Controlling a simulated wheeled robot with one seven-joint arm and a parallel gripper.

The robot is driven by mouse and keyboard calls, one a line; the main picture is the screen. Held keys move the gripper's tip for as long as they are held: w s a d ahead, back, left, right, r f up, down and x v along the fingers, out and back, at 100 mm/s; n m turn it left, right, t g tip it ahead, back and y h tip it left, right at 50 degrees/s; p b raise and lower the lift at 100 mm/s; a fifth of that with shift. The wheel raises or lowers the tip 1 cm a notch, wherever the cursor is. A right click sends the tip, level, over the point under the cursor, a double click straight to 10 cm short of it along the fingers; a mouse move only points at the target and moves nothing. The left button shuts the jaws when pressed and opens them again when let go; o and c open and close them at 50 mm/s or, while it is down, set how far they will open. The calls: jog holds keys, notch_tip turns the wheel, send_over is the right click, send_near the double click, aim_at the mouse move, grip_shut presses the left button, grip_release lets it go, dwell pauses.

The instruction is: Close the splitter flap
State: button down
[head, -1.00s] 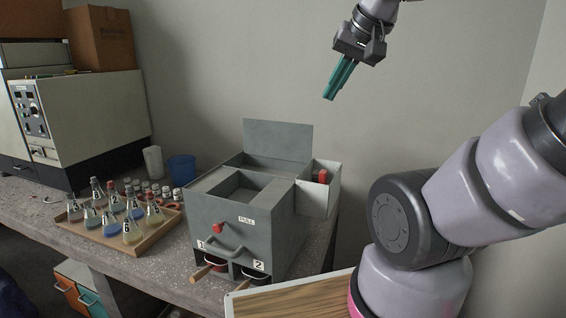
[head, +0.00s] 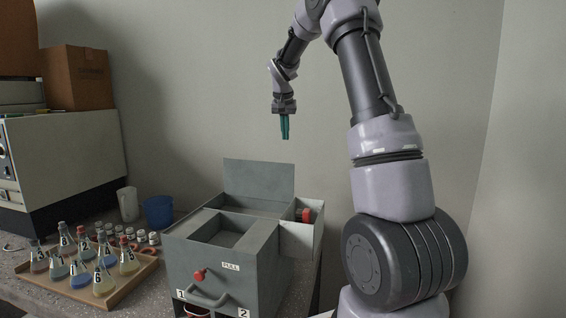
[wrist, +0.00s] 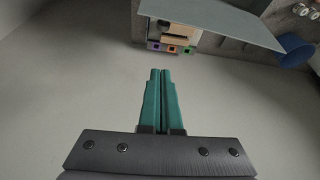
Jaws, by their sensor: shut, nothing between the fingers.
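The grey splitter box (head: 210,262) stands on the bench. Its flap (head: 259,180) is a flat grey panel standing upright at the back of the box's top, so the flap is open. A red knob (head: 199,275) and a handle under a PULL label are on the front. My gripper (head: 285,137) is above and slightly behind the flap, pointing down, with its teal fingers shut and empty. In the wrist view the shut fingers (wrist: 160,72) point toward the flap's edge, and the flap (wrist: 210,22) shows as a grey panel beyond them, apart from the fingers.
A side box with a red part (head: 306,215) is fixed to the splitter's right. A wooden tray (head: 127,284) of several labelled flasks stands at left. A blue cup (head: 158,212) and a white beaker (head: 128,204) are behind it. The wall is close behind.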

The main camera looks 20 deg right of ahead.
notch_tip(320, 180, down, 11)
jog(key=w, duration=0.1)
jog(key=shift+w, duration=0.15)
dwell(0.5)
jog(key=shift+r, duration=0.1)
